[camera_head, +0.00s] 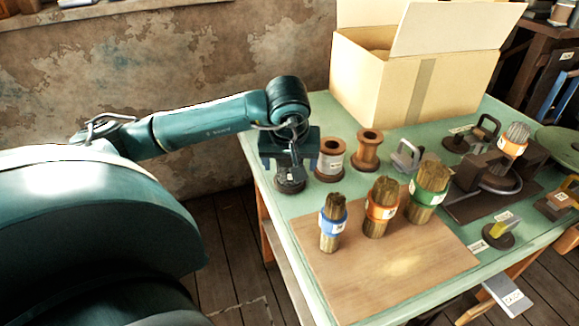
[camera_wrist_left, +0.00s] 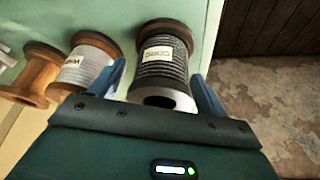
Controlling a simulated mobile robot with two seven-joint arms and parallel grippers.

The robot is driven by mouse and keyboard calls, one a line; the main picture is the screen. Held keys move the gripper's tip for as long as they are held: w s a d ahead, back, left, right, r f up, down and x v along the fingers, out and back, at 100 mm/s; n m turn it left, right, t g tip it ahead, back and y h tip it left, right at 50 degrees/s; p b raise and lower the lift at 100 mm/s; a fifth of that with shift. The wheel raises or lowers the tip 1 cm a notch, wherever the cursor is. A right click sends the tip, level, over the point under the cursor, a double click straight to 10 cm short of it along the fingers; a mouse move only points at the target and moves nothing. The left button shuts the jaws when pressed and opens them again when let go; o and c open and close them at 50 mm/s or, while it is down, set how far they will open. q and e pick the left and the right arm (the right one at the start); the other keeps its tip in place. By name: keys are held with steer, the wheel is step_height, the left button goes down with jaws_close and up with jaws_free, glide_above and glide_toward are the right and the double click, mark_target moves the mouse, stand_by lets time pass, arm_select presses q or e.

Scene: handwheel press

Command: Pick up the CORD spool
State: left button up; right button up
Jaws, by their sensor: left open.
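The CORD spool (camera_wrist_left: 165,48) is wound with dark cord and has a pale label and a brown flange. It stands upright on the table near the left edge. In the head view only its lower part (camera_head: 290,186) shows below my left gripper (camera_head: 291,163), which hides the rest. In the left wrist view the open blue fingers of my left gripper (camera_wrist_left: 158,74) lie on either side of the spool's near end, with gaps to it. I cannot tell how deep they reach around it. My right gripper is not in view.
A spool of pale wire (camera_head: 331,160) stands close to the right of the CORD spool, then a bare brown spool (camera_head: 367,150). Several bundles of sticks with coloured bands stand on a wooden board (camera_head: 400,265). An open cardboard box (camera_head: 425,80) stands behind.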

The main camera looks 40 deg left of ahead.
arm_select(q)
steer(key=shift+c, duration=0.2)
steer(key=c, duration=1.1)
steer(key=shift+r, duration=0.1)
